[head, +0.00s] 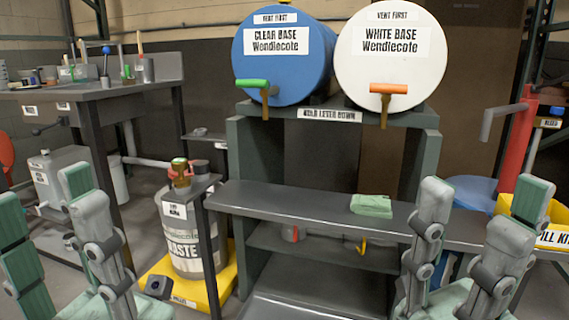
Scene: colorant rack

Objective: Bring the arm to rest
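My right gripper (482,192) stands at the lower right with its grey and green fingers pointing up and spread wide apart. It is open and nothing is between its fingers. My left gripper (45,192) stands at the lower left, also fingers up and apart, with nothing seen between them. Its lower part is cut off by the picture edge. Both grippers appear in front of the colorant rack (428,165), and neither is seen holding anything.
A blue drum (283,75) and a white drum (390,65) lie on the rack. A folded green cloth (371,206) lies on the shelf (290,205). A waste can (183,248) stands on a yellow base at left. A yellow spill-kit bin (555,238) is at right.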

